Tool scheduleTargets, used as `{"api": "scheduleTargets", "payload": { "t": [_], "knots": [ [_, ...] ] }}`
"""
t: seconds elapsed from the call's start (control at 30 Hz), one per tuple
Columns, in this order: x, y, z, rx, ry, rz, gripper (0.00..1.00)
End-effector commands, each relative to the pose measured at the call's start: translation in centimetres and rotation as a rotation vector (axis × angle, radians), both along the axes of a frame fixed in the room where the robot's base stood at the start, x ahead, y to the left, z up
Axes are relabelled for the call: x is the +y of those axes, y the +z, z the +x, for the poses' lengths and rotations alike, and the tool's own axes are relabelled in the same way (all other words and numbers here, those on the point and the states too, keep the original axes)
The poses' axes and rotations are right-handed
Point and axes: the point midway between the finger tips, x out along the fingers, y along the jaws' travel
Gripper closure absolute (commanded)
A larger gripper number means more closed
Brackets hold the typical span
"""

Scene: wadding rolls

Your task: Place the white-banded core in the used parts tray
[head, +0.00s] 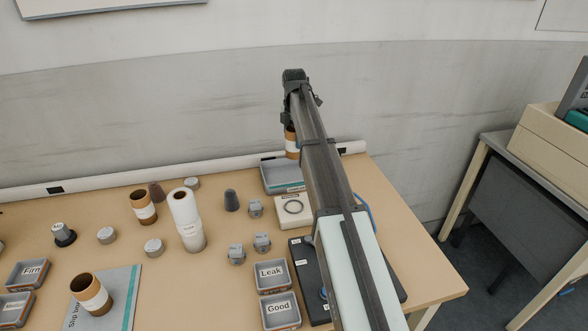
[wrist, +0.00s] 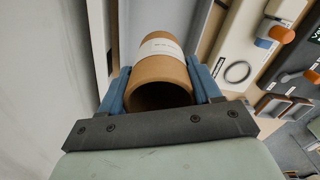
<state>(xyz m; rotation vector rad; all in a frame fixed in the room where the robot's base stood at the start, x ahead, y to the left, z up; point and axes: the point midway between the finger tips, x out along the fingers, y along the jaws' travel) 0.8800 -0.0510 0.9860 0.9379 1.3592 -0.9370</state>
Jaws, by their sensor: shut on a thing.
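My gripper (wrist: 160,82) is shut on a brown cardboard core (wrist: 162,72) with a white printed band, its open end facing the wrist camera. The blue fingers press on both sides of it. In the head view, the held core (head: 291,143) shows at the left edge of my arm, above the back of the table; the fingers are mostly hidden there. A grey tray (head: 266,181) with a front label too small to read stands at the back edge, below the core. My arm hides its right part. Two similar banded cores stand on the table, one left of centre (head: 145,213) and one on the slip board (head: 94,300).
A white roll (head: 187,212) stands mid-table. Small grey and dark parts are scattered around it. Trays marked Leak (head: 272,285) and Good (head: 281,324) lie at the front. A cream block with a ring (head: 292,209) sits in front of the grey tray. The wall is close behind.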

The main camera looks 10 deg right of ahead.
Motion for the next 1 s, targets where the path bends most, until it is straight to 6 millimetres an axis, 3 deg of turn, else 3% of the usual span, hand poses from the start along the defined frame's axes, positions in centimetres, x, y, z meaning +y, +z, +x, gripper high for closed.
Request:
{"api": "scheduleTargets", "payload": {
  "t": [0.17,0.5,1.0],
  "knots": [
    [0.0,-0.8,0.0,0.001,0.032,0.000,0.67],
    [0.0,-5.7,-0.1,0.001,0.031,0.001,0.67],
    [0.0,-10.1,0.0,0.000,0.030,0.000,0.67]
  ]
}}
